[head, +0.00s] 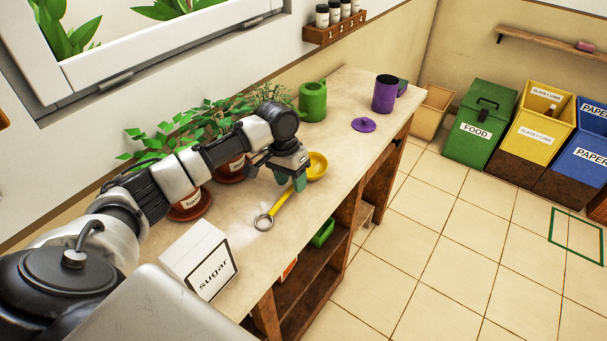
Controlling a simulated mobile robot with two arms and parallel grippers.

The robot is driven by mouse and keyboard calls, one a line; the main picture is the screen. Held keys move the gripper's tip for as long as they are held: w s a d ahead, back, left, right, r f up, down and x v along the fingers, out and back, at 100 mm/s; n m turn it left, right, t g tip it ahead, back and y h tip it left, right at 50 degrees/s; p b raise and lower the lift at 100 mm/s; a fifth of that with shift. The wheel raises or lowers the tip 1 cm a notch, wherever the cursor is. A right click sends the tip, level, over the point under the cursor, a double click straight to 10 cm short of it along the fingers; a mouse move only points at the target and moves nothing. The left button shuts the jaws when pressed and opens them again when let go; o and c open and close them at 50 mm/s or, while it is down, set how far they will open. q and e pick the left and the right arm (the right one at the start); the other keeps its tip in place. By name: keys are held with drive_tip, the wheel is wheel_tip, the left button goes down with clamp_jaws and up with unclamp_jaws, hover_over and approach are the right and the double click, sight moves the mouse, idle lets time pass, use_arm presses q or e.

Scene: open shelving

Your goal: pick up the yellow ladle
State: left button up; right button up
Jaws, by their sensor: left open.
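The yellow ladle (281,201) lies on the pale countertop (325,195). Its bowl (317,165) points to the back right and its ring-shaped handle end (263,222) points to the front left. My left gripper (291,183) is open and sits right over the ladle, near where the handle meets the bowl. Its fingers hide part of the ladle there. I cannot tell whether they touch it. My right gripper is not in view.
A white sugar box (208,263) stands at the front. Potted herbs (190,205) line the wall behind my arm. Bins (482,122) stand beyond the counter.

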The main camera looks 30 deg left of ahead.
use_arm(q)
drive_tip(key=shift+d+f, duration=0.15)
drive_tip(key=shift+f, duration=0.55)
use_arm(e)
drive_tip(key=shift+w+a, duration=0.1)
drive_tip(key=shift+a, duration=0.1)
use_arm(q)
drive_tip(key=c, duration=0.4)
clamp_jaws()
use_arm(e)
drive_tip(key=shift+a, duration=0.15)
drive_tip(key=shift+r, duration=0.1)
